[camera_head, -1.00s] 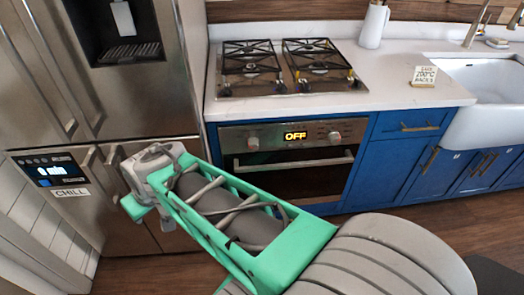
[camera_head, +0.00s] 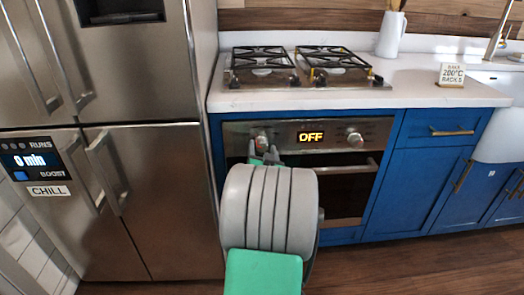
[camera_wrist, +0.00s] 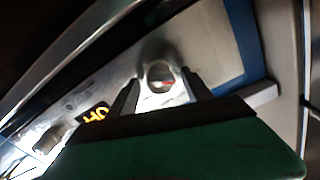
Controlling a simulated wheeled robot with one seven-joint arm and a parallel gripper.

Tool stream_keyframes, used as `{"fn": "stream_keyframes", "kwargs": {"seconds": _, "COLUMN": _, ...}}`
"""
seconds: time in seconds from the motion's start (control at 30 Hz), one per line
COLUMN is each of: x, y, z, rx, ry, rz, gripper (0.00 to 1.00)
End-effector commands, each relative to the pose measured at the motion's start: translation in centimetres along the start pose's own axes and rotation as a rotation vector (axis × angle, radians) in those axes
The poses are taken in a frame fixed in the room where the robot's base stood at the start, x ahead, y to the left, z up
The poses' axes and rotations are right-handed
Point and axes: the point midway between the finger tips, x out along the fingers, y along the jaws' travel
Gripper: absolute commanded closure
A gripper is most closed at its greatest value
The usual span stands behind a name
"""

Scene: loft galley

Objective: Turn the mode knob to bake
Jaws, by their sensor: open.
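The oven's control panel (camera_head: 225,140) carries a left knob (camera_head: 262,136), an "OFF" display (camera_head: 310,136) and a right knob (camera_head: 355,138). Which one is the mode knob I cannot read. My gripper (camera_head: 265,153) is in front of the left knob in the head view, partly hidden by my own arm. In the wrist view, my gripper (camera_wrist: 160,84) is open, with one dark finger on each side of the left knob (camera_wrist: 158,71), which has a small red mark. Whether the fingers touch it I cannot tell. The display (camera_wrist: 95,113) is tilted at left.
The oven handle (camera_head: 345,168) runs across just below the panel. A steel fridge (camera_head: 160,180) stands close at left. A card (camera_head: 452,74) reading "BAKE 200°C" stands on the counter (camera_head: 415,92). Blue cabinets (camera_head: 430,180) are at right.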

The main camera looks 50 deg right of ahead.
Motion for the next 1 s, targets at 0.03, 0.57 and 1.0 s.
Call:
{"fn": "stream_keyframes", "kwargs": {"seconds": 0.03, "x": 0.54, "y": -0.03, "z": 0.12, "rx": 0.000, "ry": -0.001, "rz": -0.001, "gripper": 0.42}}
{"fn": "stream_keyframes", "kwargs": {"seconds": 0.57, "x": 1.00, "y": -0.02, "z": 0.00, "rx": 0.000, "ry": 0.000, "rz": 0.000, "gripper": 0.60}}
{"fn": "stream_keyframes", "kwargs": {"seconds": 1.0, "x": 0.98, "y": 0.04, "z": 0.01, "rx": 0.000, "ry": 0.000, "rz": 0.001, "gripper": 0.96}}
